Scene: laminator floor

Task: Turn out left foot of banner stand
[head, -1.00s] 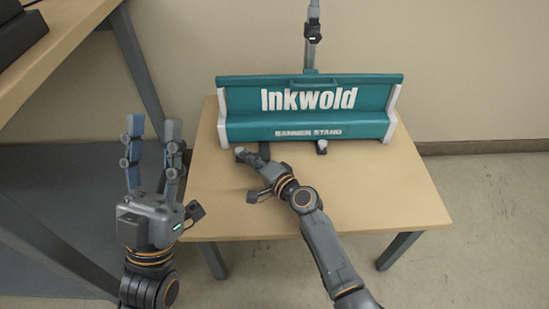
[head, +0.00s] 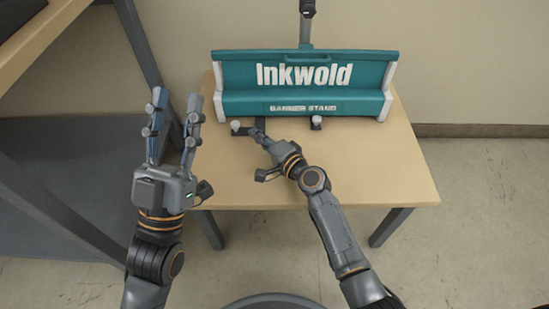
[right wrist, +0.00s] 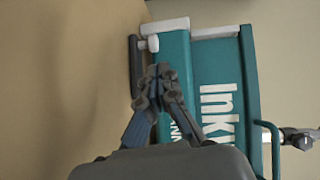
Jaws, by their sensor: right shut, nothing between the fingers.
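The teal banner stand (head: 300,80), lettered "Inkwold", sits upright on a wooden table. Its left foot (right wrist: 135,65) is a dark bar lying along the stand's front edge, with a pale knob (right wrist: 151,44) at its end; in the head view that knob (head: 236,126) is at the stand's lower left. My right gripper (right wrist: 157,75) is shut and empty, its fingertips close beside the bar; I cannot tell whether they touch it. In the head view my right gripper (head: 258,131) partly hides the foot. My left gripper (head: 175,98) is open and empty, left of the table.
A second pale knob (head: 316,122) shows at the stand's front, right of the left foot. The table top (head: 390,170) is bare on the right. A wood-topped shelf (head: 40,60) with metal legs stands at the left. A pole (head: 306,30) rises behind the stand.

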